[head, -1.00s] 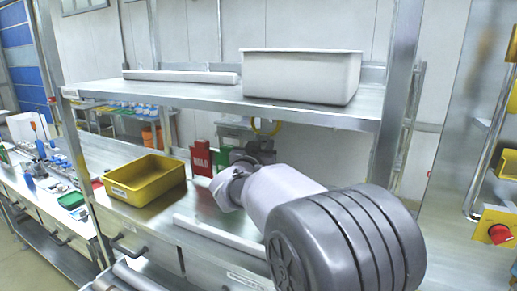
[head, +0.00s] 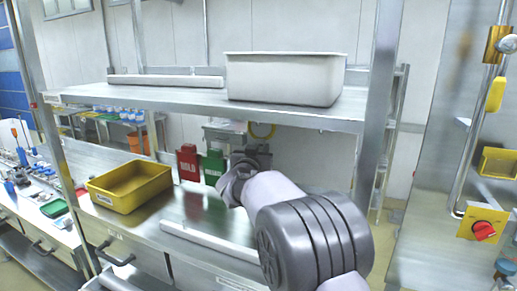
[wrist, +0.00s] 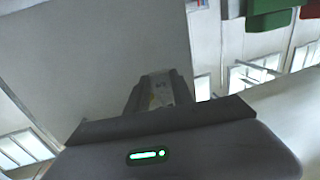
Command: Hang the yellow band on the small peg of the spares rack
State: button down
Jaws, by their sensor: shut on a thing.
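A grey fixture (head: 224,132) sits left of the band, below the shelf. I cannot tell whether it is the spares rack, and I cannot make out a small peg.
A shelf (head: 180,98) runs above my arm and carries a pale bin (head: 285,80). A yellow tray (head: 130,186) stands on the bench at left. A red holder (head: 188,162) and a green holder (head: 212,168) stand left of my gripper. A metal post (head: 377,120) rises at right.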

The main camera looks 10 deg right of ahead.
jog(key=shift+f, duration=0.15)
jog(key=shift+c, duration=2.3)
grip_release()
jog(key=a+b+v, duration=0.1)
jog(key=b+v, duration=0.1)
jog(key=v, duration=0.7)
jog(key=shift+a, duration=0.55)
